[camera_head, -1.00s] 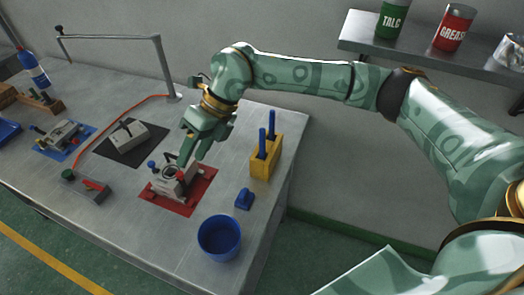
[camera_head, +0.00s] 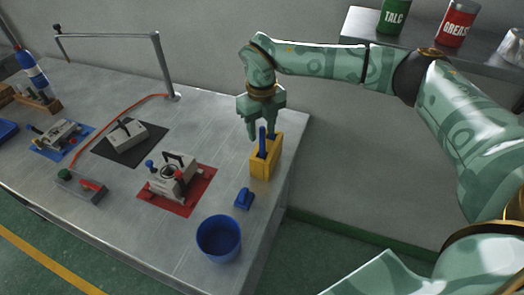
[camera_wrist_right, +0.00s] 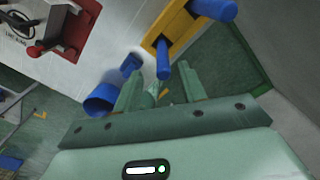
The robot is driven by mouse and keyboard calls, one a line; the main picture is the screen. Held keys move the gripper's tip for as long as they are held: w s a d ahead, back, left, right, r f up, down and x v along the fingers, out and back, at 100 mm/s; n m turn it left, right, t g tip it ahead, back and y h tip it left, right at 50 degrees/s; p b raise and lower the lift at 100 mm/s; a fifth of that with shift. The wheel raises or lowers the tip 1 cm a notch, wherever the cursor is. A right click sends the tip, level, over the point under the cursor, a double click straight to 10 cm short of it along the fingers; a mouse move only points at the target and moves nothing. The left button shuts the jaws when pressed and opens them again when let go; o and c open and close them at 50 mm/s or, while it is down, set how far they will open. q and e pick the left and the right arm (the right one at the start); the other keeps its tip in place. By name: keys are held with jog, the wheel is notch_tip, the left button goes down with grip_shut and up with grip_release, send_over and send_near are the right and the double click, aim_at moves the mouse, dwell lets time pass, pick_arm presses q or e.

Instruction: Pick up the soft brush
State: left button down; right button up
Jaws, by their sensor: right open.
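Two blue-handled tools stand upright in a yellow block (camera_head: 260,168) at the right of the bench. One is the near blue handle (camera_head: 262,141); which of them is the soft brush I cannot tell. My right gripper (camera_head: 264,134) is open, pointing down over the block, with its fingers close around the handle tops. In the wrist view, one blue handle (camera_wrist_right: 163,62) shows near the gap between the fingertips (camera_wrist_right: 159,76), and the other handle (camera_wrist_right: 214,8) is farther off. The tools' lower ends are hidden in the block. My left gripper is not in view.
A small blue object (camera_head: 243,199) and a blue cup (camera_head: 219,238) stand in front of the block. A metal mold (camera_head: 172,180) sits on a red mat (camera_head: 203,186) to the left. A wall shelf (camera_head: 365,38) with cans is at the upper right.

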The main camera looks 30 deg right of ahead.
aim_at(262, 139)
jog(key=f, duration=0.3)
jog(key=f+b, duration=0.1)
jog(key=f, duration=0.1)
jog(key=shift+w+d+f, duration=0.1)
jog(key=shift+w+d, duration=0.15)
grip_shut()
